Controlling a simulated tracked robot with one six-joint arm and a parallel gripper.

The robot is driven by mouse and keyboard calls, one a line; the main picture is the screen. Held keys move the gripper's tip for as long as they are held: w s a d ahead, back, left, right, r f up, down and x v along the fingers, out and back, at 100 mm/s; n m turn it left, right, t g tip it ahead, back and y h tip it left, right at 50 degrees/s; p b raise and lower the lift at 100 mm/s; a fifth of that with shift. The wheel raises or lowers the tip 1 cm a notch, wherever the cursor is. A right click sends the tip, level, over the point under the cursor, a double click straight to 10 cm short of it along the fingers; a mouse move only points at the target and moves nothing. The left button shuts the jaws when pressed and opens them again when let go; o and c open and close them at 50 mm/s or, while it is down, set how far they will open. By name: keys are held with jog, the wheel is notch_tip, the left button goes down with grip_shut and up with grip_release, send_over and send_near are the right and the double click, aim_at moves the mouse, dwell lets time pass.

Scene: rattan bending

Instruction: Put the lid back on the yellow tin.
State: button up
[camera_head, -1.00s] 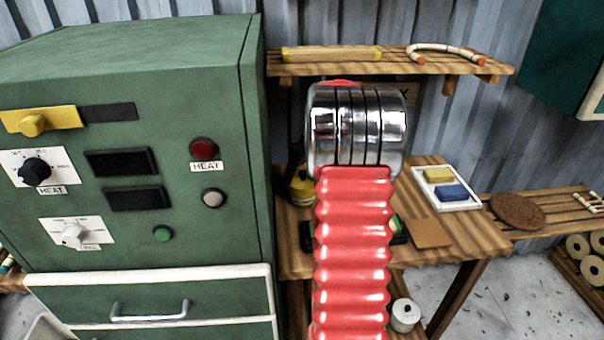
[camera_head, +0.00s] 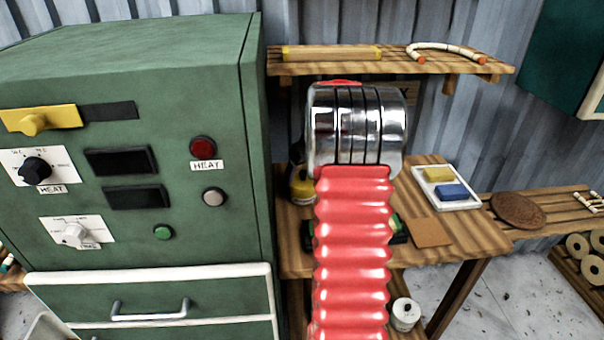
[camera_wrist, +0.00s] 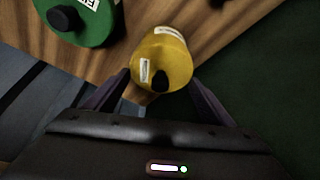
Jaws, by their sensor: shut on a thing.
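The yellow tin (camera_head: 302,188) stands on the wooden bench in the head view, partly hidden by my red arm. A small yellow patch shows just above it beside the arm, seemingly the lid. In the wrist view my gripper (camera_wrist: 162,92) has its two dark fingers on either side of the round yellow lid (camera_wrist: 172,66), which has a black knob and a white label. The fingers are shut on it. The tin's body is mostly hidden beneath the lid in this view. I cannot tell whether the lid touches the tin.
A green tin (camera_wrist: 82,28) with a black knob stands near the yellow one. The green heater cabinet (camera_head: 130,130) is close on the left. A white tray (camera_head: 468,203) with yellow and blue blocks and a brown square (camera_head: 432,233) lie to the right. A shelf (camera_head: 440,65) hangs above.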

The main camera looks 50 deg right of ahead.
dwell(0.3)
jog(key=o, duration=1.1)
jog(key=shift+o, duration=0.3)
jog(key=shift+r, duration=3.5)
jog(key=shift+c, duration=0.5)
grip_shut()
jog(key=shift+f, duration=2.3)
